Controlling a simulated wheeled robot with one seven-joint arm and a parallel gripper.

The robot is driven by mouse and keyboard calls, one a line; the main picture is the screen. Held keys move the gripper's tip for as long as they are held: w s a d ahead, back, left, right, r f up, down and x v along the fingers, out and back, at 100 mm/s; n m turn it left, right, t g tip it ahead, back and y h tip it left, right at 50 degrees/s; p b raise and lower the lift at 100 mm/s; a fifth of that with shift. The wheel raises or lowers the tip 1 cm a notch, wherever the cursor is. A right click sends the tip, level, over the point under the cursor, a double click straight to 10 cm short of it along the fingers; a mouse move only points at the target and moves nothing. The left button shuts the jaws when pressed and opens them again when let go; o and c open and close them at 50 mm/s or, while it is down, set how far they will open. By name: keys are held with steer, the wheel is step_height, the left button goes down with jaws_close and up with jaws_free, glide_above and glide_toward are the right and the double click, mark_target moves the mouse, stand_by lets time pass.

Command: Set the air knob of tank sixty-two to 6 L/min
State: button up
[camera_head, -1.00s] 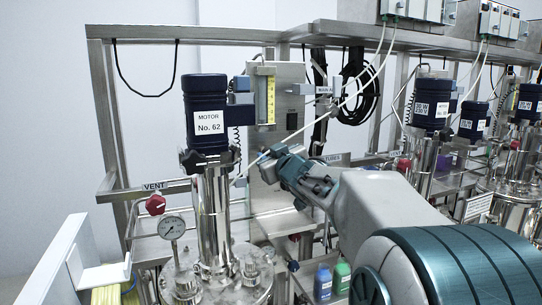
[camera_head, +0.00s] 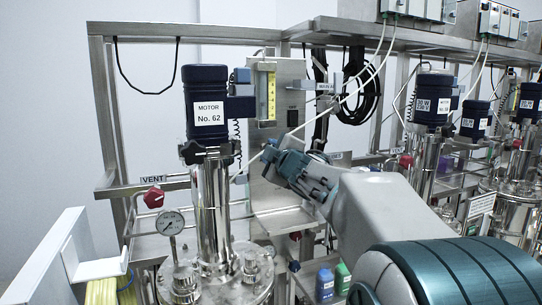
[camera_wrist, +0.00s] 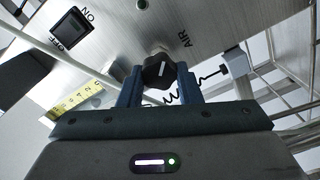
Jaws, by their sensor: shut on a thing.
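The black air knob (camera_wrist: 158,70), with a white pointer line, sits on a steel panel beside the word AIR in the wrist view. My gripper (camera_wrist: 158,84) is shut on it, one finger on each side. In the head view my gripper (camera_head: 268,154) reaches the lower part of the steel panel (camera_head: 290,72) behind tank sixty-two's motor (camera_head: 209,100), labelled No. 62; the knob is hidden there. A yellow flow scale (camera_head: 271,95) is on the panel, and its edge shows in the wrist view (camera_wrist: 80,98). I cannot read the flow value.
An ON/OFF switch (camera_wrist: 74,31) is on the same panel. A red vent knob (camera_head: 154,197) and a pressure gauge (camera_head: 171,223) stand at the left of the tank. Blue and green bottles (camera_head: 325,283) are below my arm. White tubing passes near my gripper.

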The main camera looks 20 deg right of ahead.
steer(key=shift+f+n, duration=0.1)
steer(key=shift+n, duration=0.8)
steer(key=o, duration=1)
steer(key=shift+s+a+p, duration=0.1)
steer(key=shift+s+p, duration=0.6)
steer(key=shift+s, duration=6.25)
